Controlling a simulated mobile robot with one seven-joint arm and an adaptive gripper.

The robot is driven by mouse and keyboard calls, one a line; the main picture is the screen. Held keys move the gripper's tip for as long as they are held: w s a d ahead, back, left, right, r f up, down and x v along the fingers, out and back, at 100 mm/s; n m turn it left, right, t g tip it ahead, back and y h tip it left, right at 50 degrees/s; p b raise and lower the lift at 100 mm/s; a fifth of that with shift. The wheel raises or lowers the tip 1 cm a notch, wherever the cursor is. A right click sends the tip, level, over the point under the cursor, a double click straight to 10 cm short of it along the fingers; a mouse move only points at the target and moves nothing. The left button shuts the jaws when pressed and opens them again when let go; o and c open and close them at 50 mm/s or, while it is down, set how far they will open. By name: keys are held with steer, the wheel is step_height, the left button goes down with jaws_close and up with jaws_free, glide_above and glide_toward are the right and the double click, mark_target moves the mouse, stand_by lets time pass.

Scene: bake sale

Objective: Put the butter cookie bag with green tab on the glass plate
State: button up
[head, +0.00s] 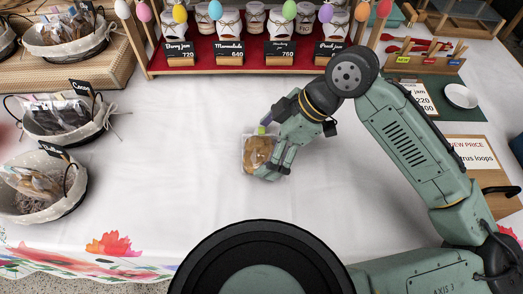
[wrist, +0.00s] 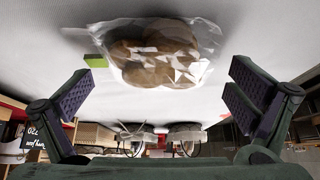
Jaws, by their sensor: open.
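The butter cookie bag (head: 257,154) is a clear bag of brown round cookies lying on the white tablecloth near the middle. Its green tab shows at its upper edge in the head view. In the wrist view the bag (wrist: 160,52) is at the top centre, with the green tab (wrist: 95,61) on its left. My gripper (head: 270,147) is open, its fingers spread at the bag's right side in the head view. In the wrist view my gripper (wrist: 160,95) is empty between its fingers.
Several lined baskets (head: 50,190) of bagged goods stand on the left. A rack of jars with price cards (head: 240,58) runs along the back. A green mat (head: 462,113) lies under the plate, near signs. The cloth left of the bag is clear.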

steer(key=shift+f, duration=0.1)
steer(key=shift+c, duration=0.4)
steer(key=c, duration=0.7)
steer(key=shift+c, duration=0.2)
